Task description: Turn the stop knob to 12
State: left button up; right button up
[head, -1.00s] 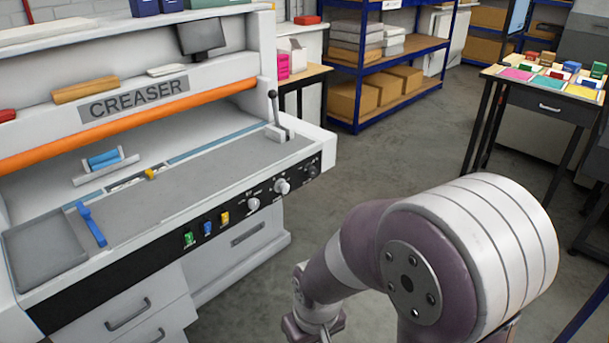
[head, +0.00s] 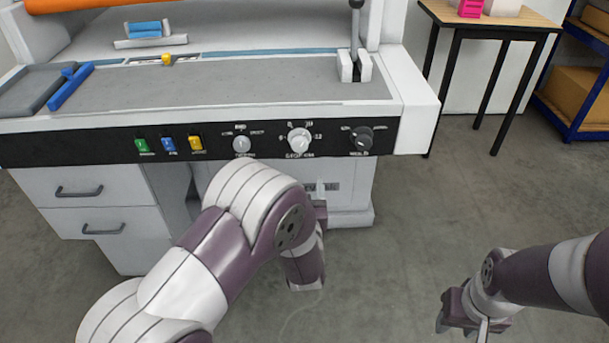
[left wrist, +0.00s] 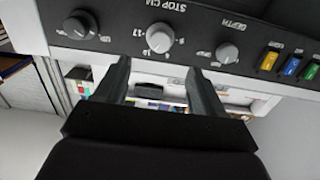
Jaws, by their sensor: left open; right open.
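The stop knob (head: 299,140) is a pale round knob on the machine's black front panel, the middle one of three knobs. It also shows in the left wrist view (left wrist: 159,38), under the upside-down label "STOP CM". Numbers ring it, but its exact setting is too small to read. My left gripper (left wrist: 158,68) is open and empty, its two fingers pointing towards the panel, with the stop knob beyond the gap between their tips and apart from them. In the head view my left arm mostly hides that gripper. My right gripper (head: 462,328) is low at the right, away from the machine.
A pale depth knob (head: 241,145) and a black knob (head: 361,138) flank the stop knob. Green (head: 142,145), blue (head: 168,144) and yellow (head: 197,143) switches sit further left. A lever (head: 356,40) stands on the bed. Open floor lies right of the machine.

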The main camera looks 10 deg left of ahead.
aim_at(300, 148)
pick_arm(q)
jog(key=b+x, duration=0.1)
jog(key=x, duration=1.1)
jog(key=shift+w+a+r, duration=0.15)
jog(key=shift+w+r, duration=0.05)
jog(key=c, duration=1.1)
jog(key=shift+o, duration=0.3)
